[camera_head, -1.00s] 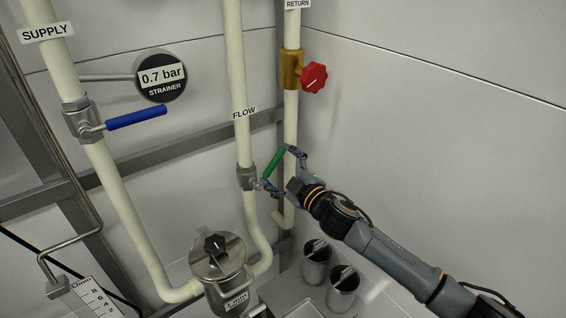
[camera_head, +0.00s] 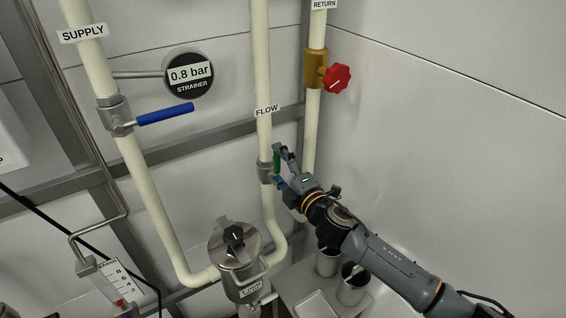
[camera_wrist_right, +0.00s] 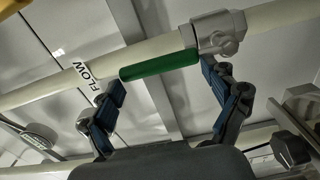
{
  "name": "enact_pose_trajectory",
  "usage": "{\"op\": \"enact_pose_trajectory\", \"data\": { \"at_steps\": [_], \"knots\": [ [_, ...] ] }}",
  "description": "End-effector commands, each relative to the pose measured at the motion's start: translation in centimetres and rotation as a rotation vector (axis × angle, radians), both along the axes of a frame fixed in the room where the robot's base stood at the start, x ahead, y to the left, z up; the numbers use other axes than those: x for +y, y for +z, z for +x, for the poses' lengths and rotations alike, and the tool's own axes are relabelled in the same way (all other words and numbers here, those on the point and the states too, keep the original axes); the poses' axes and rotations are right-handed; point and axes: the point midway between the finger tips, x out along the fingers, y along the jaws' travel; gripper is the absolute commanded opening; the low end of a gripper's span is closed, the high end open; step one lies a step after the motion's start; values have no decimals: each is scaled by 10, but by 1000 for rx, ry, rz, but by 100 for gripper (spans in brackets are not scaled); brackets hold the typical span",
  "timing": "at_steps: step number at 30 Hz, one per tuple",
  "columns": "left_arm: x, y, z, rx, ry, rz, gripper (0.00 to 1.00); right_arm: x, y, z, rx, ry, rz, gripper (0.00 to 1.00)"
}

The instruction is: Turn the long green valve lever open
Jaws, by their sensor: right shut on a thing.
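The green valve lever (camera_head: 277,160) sits on a grey valve body (camera_head: 264,172) on the FLOW pipe (camera_head: 262,70). The lever stands nearly upright, close along the pipe. My right gripper (camera_head: 279,166) is shut on it, with one finger near each end of the green grip. In the right wrist view the green lever (camera_wrist_right: 160,66) lies along the pipe, between the blue-padded fingers (camera_wrist_right: 162,80) and beside the valve body (camera_wrist_right: 217,33). Finger contact is hard to make out there. My left gripper is not in view.
A blue lever (camera_head: 165,114) is on the SUPPLY pipe at left, below a round gauge (camera_head: 190,75) reading 0.8 bar. A red knob (camera_head: 337,79) is on the RETURN pipe. A lidded strainer pot (camera_head: 235,250) and metal cups (camera_head: 352,285) stand below.

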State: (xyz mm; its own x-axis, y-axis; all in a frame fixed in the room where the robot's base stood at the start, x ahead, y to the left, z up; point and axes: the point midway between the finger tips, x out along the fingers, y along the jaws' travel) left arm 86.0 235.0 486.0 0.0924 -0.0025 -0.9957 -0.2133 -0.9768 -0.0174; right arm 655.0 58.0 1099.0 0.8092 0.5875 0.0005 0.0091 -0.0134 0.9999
Motion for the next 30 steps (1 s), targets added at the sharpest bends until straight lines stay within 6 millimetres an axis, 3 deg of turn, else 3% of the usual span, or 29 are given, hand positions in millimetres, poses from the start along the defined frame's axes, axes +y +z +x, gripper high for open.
{"op": "enact_pose_trajectory", "data": {
  "at_steps": [17,18,19,30],
  "knots": [
    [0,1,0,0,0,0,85,2,3,-1,-29,1,-30,30],
    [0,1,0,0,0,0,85,2,3,-1,-29,1,-30,93],
    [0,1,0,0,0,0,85,2,3,-1,-28,1,-29,99],
    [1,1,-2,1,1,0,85,2,1,-2,-21,0,-26,100]
  ]
}}
